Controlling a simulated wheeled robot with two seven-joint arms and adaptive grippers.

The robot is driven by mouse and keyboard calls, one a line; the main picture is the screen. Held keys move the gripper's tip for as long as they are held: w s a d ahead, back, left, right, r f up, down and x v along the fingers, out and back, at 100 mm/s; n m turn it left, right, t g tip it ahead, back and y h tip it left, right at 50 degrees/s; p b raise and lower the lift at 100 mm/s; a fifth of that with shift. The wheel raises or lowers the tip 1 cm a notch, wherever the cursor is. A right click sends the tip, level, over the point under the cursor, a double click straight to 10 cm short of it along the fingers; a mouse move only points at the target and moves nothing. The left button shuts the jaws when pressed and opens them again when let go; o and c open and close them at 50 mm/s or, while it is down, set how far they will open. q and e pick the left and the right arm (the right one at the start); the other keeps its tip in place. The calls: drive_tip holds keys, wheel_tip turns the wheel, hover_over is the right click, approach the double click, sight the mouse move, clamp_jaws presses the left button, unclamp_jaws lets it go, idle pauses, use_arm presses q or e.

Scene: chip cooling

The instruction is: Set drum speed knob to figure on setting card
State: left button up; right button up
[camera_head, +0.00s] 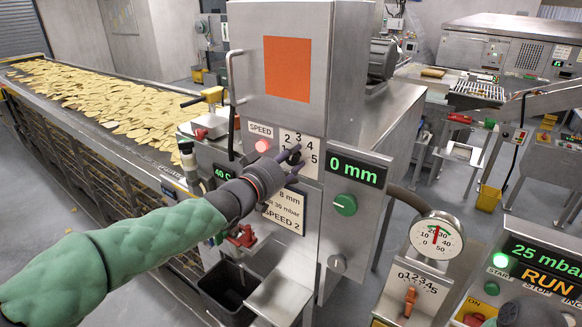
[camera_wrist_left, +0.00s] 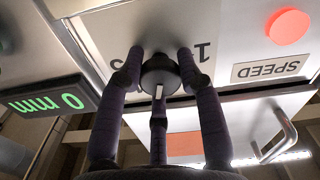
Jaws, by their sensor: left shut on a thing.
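The speed knob (camera_wrist_left: 160,76) is dark and round with a white mark; in the left wrist view, which is upside down, the mark points down the picture. My left gripper (camera_head: 290,156) has its fingers closed around this knob; it also shows in the left wrist view (camera_wrist_left: 160,70). The dial plate (camera_head: 312,143) shows 2, 3, 4 and 5 in the head view, and a 1 shows in the wrist view. The setting card (camera_head: 286,208) below reads "SPEED 2", partly hidden by my left arm. A dark part, likely my right gripper (camera_head: 530,314), shows at the bottom right edge.
A red lamp (camera_head: 263,146) sits left of the dial. A green "0 mm" display (camera_head: 356,170) and a green knob (camera_head: 345,205) are to the right. A door handle (camera_head: 233,78) sticks out above. A gauge (camera_head: 436,238) and a control panel (camera_head: 540,262) stand at right.

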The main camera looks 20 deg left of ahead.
use_arm(q)
drive_tip(key=m+b, duration=0.2)
drive_tip(key=m, duration=0.1)
drive_tip(key=shift+r, duration=0.1)
drive_tip(key=shift+r+m+b, duration=0.1)
drive_tip(key=shift+m+b, duration=0.35)
drive_tip(key=shift+m, duration=0.55)
drive_tip(key=shift+r, duration=0.1)
drive_tip(key=o, duration=1)
drive_tip(key=shift+o, duration=0.8)
drive_tip(key=shift+f, duration=0.2)
drive_tip(key=v, duration=1.2)
